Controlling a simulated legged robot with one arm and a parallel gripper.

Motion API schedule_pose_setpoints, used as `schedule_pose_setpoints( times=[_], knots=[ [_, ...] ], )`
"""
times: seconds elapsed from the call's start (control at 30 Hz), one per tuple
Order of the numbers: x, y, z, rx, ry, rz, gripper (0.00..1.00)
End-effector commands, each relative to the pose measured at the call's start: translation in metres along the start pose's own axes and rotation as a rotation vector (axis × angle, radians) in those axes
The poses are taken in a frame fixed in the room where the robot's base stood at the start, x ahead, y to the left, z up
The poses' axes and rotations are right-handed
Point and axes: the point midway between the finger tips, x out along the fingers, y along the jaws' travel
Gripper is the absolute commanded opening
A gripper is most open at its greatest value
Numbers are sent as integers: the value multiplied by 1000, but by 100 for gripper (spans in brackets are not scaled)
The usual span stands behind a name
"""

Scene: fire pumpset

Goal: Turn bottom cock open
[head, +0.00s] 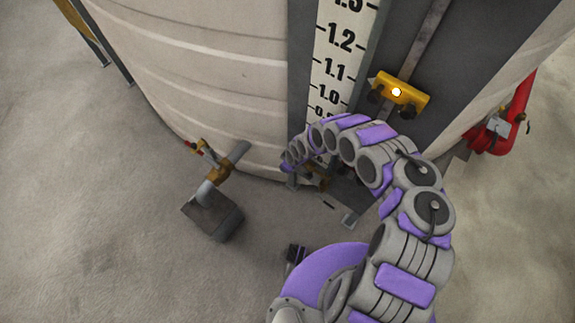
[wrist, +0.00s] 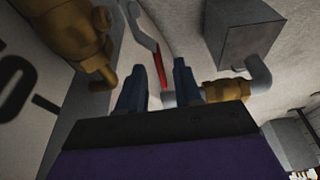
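A brass cock (head: 316,181) sits at the foot of the level gauge in the head view, partly hidden by my arm. A brass fitting with a short lever (wrist: 82,38), which looks like this cock, is at upper left in the wrist view. My gripper (wrist: 157,68) is open, its two dark fingers apart with nothing held between them. The fitting lies left of and beyond the fingers, apart from them. A grey lever with a red part (wrist: 159,68) shows behind the gap between the fingers; I cannot tell its depth. In the head view the fingers are not clear.
A brass valve (head: 214,165) on a tank pipe stands left of my arm above a grey box (head: 212,217). A gauge board (head: 338,55) runs up the tank (head: 200,70). A yellow bracket (head: 398,91) is higher up; red pipe (head: 508,120) is at right. Floor at left is clear.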

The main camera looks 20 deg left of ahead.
Motion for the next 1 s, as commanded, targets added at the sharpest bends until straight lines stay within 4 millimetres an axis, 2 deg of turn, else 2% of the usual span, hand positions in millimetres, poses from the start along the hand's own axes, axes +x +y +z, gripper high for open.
schedule_pose_setpoints(
  times=[0.17, 0.5, 0.7, 1.0],
  knots=[
    [-17, 2, 0, 1, 0, 2, 34],
    [-62, 2, 1, 3, 0, 0, 34],
    [-73, 1, 1, 1, -1, -1, 34],
    [-73, 1, 1, 1, -1, 0, 34]
  ],
)
